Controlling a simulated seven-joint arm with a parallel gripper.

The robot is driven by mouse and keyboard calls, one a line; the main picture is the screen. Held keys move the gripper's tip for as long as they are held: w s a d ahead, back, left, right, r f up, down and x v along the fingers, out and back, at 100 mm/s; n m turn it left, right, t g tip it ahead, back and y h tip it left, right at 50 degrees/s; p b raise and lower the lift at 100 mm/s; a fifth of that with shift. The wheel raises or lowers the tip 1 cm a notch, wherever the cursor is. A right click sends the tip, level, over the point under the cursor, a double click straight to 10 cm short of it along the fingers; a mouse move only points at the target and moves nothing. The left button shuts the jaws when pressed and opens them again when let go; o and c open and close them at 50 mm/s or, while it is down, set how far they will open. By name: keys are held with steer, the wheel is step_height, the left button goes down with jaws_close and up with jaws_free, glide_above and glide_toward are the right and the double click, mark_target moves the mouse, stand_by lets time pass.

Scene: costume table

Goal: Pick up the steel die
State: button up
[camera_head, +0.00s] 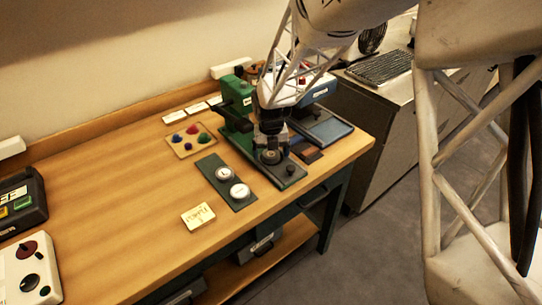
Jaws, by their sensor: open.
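My gripper (271,138) hangs at the end of the pale lattice arm, over the green press base (243,150). Its dark jaws are small and partly merged with the parts beneath. Just under it a dark round metal piece (269,157) sits on the base; I cannot tell whether the jaws are around it or above it. This may be the steel die, but the view is too small to be sure. Two pale round pieces, an upper one (224,174) and a lower one (239,191), rest on a dark green plate (213,166) to the left of the press.
The green press column (237,99) stands close left of my gripper. A blue tray (327,130) lies to its right. A board with coloured knobs (192,139), a paper note (198,215) and control boxes (28,270) lie leftward. The table's middle left is clear.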

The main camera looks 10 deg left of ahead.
mark_target(271, 154)
steer(key=c, duration=1.2)
steer(key=shift+r, duration=0.1)
steer(key=shift+r, duration=0.65)
step_height(271, 154, up, 2)
steer(key=shift+r, duration=0.15)
steer(key=s+d, duration=0.3)
steer(key=s, duration=0.4)
steer(key=s+d+r, duration=0.1)
steer(key=s+d, duration=0.2)
steer(key=s, duration=0.4)
steer(key=shift+s+r, duration=0.15)
steer(key=shift+s, duration=0.25)
